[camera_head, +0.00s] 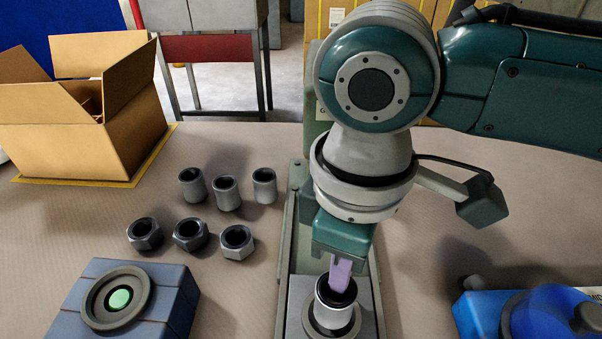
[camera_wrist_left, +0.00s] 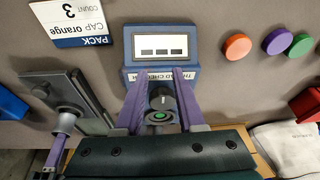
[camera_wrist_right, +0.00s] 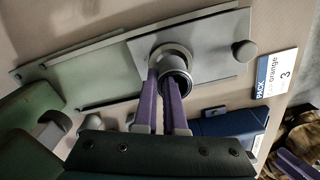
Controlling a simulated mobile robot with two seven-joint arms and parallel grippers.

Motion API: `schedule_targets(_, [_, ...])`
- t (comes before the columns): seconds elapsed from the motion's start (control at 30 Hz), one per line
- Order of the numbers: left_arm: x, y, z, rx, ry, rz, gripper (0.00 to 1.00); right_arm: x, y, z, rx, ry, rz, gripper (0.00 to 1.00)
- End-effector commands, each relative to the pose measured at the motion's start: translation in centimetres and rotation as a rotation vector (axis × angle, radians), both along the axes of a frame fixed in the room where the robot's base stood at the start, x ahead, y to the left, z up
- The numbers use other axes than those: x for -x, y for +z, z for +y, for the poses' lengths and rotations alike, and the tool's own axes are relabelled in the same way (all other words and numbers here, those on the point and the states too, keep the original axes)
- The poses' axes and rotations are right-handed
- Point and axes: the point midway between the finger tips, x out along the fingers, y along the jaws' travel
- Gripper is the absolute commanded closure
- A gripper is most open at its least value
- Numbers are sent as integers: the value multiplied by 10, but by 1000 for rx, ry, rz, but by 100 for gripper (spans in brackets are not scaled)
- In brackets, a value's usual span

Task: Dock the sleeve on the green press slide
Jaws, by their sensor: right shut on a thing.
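The press slide is a grey-green railed base (camera_wrist_right: 95,75) carrying a pale plate (camera_wrist_right: 215,42) with a round ring seat (camera_head: 312,328). A grey sleeve (camera_head: 334,313) with a dark bore stands upright at the ring; I cannot tell whether it is fully seated. It also shows in the right wrist view (camera_wrist_right: 183,80). My right gripper (camera_head: 341,276) comes from above, shut on the sleeve's rim with its purple fingers. My left gripper (camera_wrist_left: 160,92) is outside the head view; its fingers are apart over a round part with a green centre (camera_wrist_left: 160,115).
Several grey sleeves (camera_head: 226,193) and hex nuts (camera_head: 190,234) stand left of the slide. A blue block (camera_head: 180,305) with a ring and green disc is at front left. An open cardboard box (camera_head: 135,140) stands behind. A blue device (camera_head: 480,312) is at front right.

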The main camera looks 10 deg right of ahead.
Motion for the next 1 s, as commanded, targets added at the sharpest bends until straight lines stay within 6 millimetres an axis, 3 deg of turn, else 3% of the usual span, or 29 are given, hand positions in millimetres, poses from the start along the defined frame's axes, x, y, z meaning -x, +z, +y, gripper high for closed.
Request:
schedule_targets(0.03, [0,-9,0,0,0,0,62,0,-7,0,0,0,-1,100])
schedule_targets(0.17, [0,-12,-1,2,1,0,62,0,-10,0,0,1,-1,100])
schedule_targets(1.0, [0,-4,-3,10,4,0,62,0,-7,1,-2,1,0,100])
